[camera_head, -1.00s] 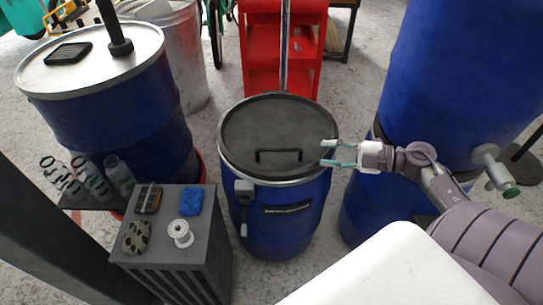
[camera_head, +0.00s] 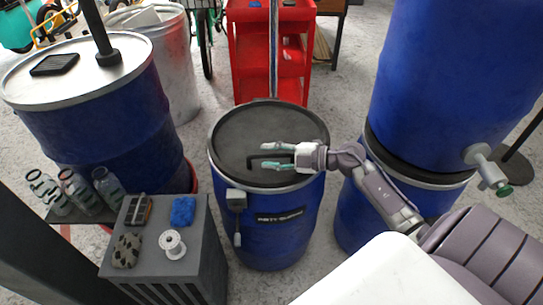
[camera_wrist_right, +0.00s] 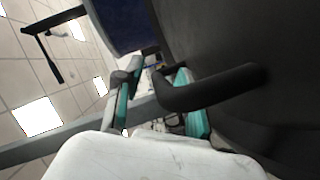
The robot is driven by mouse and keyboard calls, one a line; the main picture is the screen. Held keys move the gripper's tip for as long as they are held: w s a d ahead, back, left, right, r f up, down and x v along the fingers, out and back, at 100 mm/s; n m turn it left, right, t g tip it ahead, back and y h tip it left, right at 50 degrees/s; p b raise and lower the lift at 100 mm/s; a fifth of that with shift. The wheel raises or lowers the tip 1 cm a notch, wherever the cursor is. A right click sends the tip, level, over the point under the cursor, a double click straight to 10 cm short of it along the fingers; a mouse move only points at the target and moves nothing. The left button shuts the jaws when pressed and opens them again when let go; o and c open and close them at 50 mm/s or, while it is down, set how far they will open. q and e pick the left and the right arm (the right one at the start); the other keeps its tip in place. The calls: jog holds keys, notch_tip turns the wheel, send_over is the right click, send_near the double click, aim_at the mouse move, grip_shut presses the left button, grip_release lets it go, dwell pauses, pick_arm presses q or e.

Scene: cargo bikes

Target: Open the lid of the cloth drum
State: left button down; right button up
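The cloth drum (camera_head: 268,235) is a blue drum with a silver rim, standing in the middle of the head view. Its dark lid (camera_head: 262,124) is closed and has a black bar handle, which also shows large in the right wrist view (camera_wrist_right: 215,88). My right gripper (camera_head: 268,155) reaches in from the right, low over the lid at the handle. Its teal-padded fingers are apart, and in the right wrist view the handle's near end lies at or between them; I cannot tell whether they touch it. My left gripper is not in view.
A grey cabinet (camera_head: 190,262) with a blue sponge (camera_head: 183,211) and a white spool (camera_head: 172,244) stands left of the drum. A large blue drum (camera_head: 100,115) is at left, stacked blue drums (camera_head: 440,80) are at right, and a red cart (camera_head: 292,75) is behind.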

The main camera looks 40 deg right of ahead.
grip_shut()
dwell(0.3)
jog(key=shift+r, duration=0.1)
